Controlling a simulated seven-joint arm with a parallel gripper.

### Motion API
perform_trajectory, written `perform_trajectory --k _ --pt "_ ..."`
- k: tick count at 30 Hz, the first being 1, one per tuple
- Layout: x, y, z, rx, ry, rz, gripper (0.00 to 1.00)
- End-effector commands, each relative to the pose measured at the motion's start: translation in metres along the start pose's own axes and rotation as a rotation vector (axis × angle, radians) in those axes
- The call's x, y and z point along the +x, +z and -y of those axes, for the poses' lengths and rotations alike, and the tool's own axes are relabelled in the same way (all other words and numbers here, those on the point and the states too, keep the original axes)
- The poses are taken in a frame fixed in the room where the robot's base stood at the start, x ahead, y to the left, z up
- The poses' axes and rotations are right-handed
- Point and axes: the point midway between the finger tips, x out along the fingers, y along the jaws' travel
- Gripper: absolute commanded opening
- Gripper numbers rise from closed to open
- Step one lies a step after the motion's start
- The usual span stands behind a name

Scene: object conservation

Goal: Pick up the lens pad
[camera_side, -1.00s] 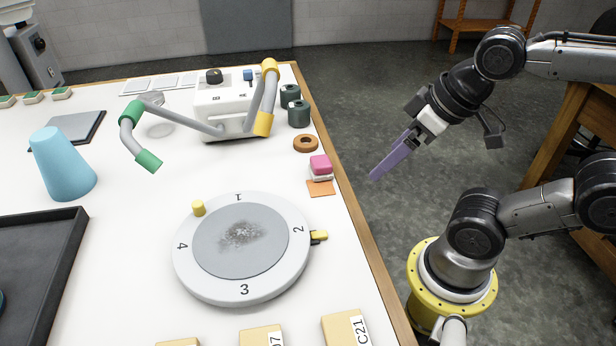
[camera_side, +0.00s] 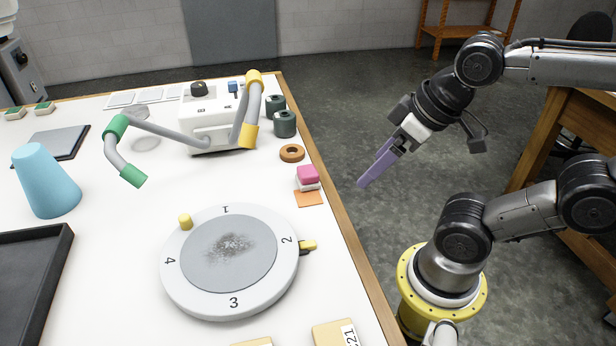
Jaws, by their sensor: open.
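No object is labelled as the lens pad. A small pink block (camera_side: 308,174) rests on a white layer (camera_side: 309,185) near the table's right edge. A flat orange square (camera_side: 308,199) lies just in front of them. I cannot tell which of these is the lens pad. My gripper (camera_side: 368,172), with long purple fingers, is open and empty. It hangs in the air to the right of the pink block, beyond the table edge in the picture, pointing down and left. It is apart from everything.
A round numbered turntable (camera_side: 172,283) with a speckled grey disc stands in front. A brown ring (camera_side: 292,153) and dark green cylinders (camera_side: 284,123) are behind the pink block. A white device (camera_side: 210,142) with two jointed arms stands behind, a blue cone (camera_side: 46,182) at left.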

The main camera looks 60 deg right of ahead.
Motion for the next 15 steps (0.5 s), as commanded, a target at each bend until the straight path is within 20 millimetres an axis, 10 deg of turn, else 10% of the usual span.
perform_trajectory --k 15 --pt "-0.022 -0.024 -0.002 -1.007 -0.041 0.075 0.91"
